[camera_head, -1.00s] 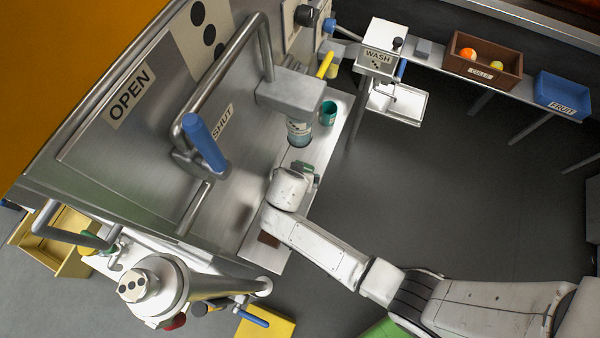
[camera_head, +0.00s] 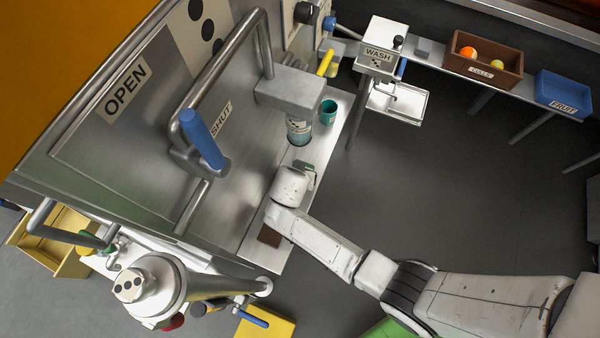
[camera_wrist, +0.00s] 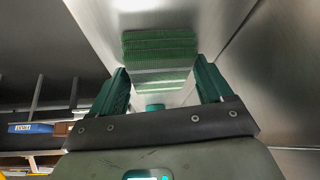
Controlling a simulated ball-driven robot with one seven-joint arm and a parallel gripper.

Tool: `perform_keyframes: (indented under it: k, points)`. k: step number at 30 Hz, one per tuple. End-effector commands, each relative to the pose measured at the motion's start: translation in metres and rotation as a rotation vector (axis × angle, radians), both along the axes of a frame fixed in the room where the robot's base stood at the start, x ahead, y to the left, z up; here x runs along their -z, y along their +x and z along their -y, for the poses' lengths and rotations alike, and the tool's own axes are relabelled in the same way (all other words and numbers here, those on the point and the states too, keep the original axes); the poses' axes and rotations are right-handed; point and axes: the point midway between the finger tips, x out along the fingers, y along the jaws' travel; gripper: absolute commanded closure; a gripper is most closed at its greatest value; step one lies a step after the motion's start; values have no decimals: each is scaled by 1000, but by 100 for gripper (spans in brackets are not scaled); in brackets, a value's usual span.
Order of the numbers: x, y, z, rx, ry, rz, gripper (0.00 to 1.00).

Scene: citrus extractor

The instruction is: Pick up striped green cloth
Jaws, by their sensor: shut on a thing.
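The striped green cloth (camera_wrist: 160,48) shows in the wrist view as a ribbed green block with a paler grey-green band below. It lies between and just beyond the two green fingers of my gripper (camera_wrist: 162,78). The fingers are spread about the cloth's width and are shut on it; the exact contact is hard to see. In the head view my gripper (camera_head: 308,174) is low over the narrow metal counter (camera_head: 262,258), and my own wrist hides most of the cloth there.
The large metal extractor (camera_head: 150,150) rises close on the left. A clear cylinder (camera_head: 299,132) and a teal cup (camera_head: 328,111) stand farther along the counter. A brown block (camera_head: 269,236) is at its near end. Open floor (camera_head: 430,190) lies to the right.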

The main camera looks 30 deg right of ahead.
Motion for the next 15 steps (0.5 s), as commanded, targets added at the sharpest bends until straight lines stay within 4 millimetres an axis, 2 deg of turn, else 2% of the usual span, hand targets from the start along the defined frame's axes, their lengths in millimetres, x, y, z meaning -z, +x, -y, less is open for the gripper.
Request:
perform_keyframes:
  k: [3,11,15]
  points:
    - [0,0,0,0,0,0,51]
    - [-1,0,0,0,0,0,51]
    - [-9,0,0,0,0,2,52]
